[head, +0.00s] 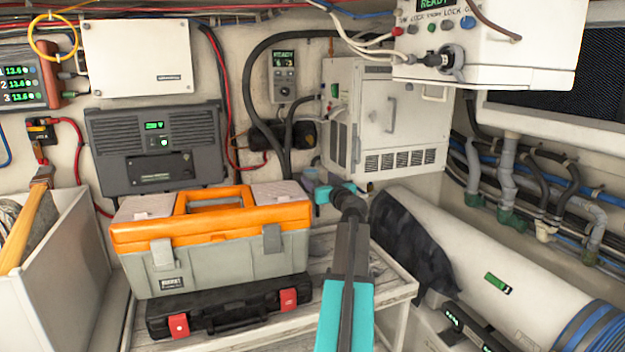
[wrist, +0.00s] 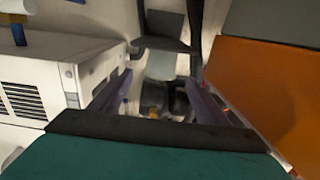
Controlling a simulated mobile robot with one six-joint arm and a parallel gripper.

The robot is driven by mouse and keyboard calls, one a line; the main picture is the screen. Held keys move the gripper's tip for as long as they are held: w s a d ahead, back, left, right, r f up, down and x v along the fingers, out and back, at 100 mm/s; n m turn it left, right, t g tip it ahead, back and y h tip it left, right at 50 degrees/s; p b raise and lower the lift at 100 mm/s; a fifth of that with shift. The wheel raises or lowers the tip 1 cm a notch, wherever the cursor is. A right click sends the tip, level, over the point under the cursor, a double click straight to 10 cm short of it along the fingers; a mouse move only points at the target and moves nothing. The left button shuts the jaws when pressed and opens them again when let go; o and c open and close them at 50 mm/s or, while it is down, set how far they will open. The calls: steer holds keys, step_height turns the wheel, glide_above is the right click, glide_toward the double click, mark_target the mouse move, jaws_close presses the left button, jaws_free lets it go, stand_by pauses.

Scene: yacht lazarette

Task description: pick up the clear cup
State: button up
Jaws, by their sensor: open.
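My gripper (head: 318,180) is at the far end of my teal arm, beyond the right end of the orange and grey toolbox and below the white cabinet. In the wrist view my gripper (wrist: 162,98) has two dark purple fingers spread apart. I cannot make out the clear cup with certainty in either view. Between and beyond the fingers are a pale patch, dark shapes and a small yellowish spot, too blurred to identify. In the head view my arm and the toolbox hide much of the area around the fingers. No hold on anything is visible.
The white cabinet (head: 400,120) is at the back right. A large white cylinder (head: 500,275) lies at right. The bench (head: 385,292) has a narrow bare strip beside my arm.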

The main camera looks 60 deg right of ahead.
mark_target(314, 176)
steer(key=shift+x, duration=1.35)
steer(key=shift+f+p+x, duration=0.15)
steer(key=shift+p+x, duration=0.05)
steer(key=shift+x, duration=1.1)
steer(key=shift+f+p+x, duration=0.1)
steer(key=shift+p+x, duration=0.1)
steer(key=shift+x, duration=1.1)
steer(key=shift+c, duration=0.4)
steer(key=c, duration=1.1)
steer(key=shift+r, duration=0.1)
steer(key=shift+r, duration=1.55)
steer(key=shift+s+a+r, duration=0.1)
steer(key=shift+s+a, duration=0.05)
steer(key=shift+s, duration=0.05)
steer(key=b+v, duration=0.1)
steer(key=v, duration=1.6)
steer(key=shift+s+a, duration=0.25)
